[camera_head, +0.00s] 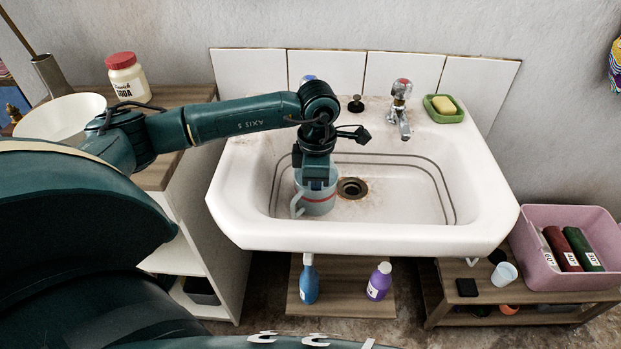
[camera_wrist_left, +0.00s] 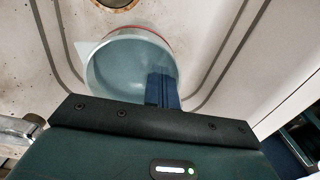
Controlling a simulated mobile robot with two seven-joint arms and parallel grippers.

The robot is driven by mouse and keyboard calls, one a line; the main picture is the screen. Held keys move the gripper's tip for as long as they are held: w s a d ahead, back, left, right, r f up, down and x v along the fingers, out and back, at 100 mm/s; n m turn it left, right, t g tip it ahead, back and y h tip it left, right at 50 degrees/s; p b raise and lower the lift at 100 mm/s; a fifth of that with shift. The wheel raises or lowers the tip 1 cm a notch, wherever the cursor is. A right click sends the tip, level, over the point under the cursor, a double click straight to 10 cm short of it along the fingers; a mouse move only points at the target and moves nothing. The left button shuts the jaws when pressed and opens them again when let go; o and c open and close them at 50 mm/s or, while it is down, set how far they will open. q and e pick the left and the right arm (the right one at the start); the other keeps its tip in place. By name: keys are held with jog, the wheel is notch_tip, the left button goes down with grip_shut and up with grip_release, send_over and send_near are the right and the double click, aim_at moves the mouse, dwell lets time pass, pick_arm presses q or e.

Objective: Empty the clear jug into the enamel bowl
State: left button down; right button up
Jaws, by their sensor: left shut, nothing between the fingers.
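A pale grey-blue jug (camera_head: 318,202) with a red band and a handle on its left stands in the sink basin, left of the drain. It looks like the clear jug. Its round mouth and bluish inside also show in the left wrist view (camera_wrist_left: 115,75). I cannot make out any contents. My left gripper (camera_head: 317,184) points down over the jug. Its fingers (camera_wrist_left: 163,90) are shut with nothing between them, at the mouth's edge. A white, wide-mouthed vessel (camera_head: 62,116) on the left counter may be the enamel bowl; my arm partly hides it. My right gripper is out of view.
The white sink (camera_head: 375,238) has a tap (camera_head: 400,100) and a green soap dish (camera_head: 443,108) at the back. A red-lidded jar (camera_head: 128,78) stands on the left counter. Bottles sit below the sink, and a pink crate (camera_head: 567,245) is at right. The basin's right side is clear.

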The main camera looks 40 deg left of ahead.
pick_arm(q)
jog(key=shift+s+d, duration=0.4)
jog(key=shift+s, duration=0.3)
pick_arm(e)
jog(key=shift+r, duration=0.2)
pick_arm(q)
jog(key=shift+r+p, duration=0.55)
jog(key=shift+w+r+p, duration=0.1)
jog(key=shift+r+p, duration=0.35)
jog(key=shift+r, duration=0.25)
notch_tip(320, 180, up, 2)
jog(key=shift+a+p, duration=0.1)
jog(key=shift+p, duration=0.5)
jog(key=r, duration=0.1)
notch_tip(320, 180, up, 5)
jog(key=p, duration=0.3)
send_over(316, 203)
jog(key=shift+w+a+f, duration=0.2)
jog(key=shift+w+f, duration=0.05)
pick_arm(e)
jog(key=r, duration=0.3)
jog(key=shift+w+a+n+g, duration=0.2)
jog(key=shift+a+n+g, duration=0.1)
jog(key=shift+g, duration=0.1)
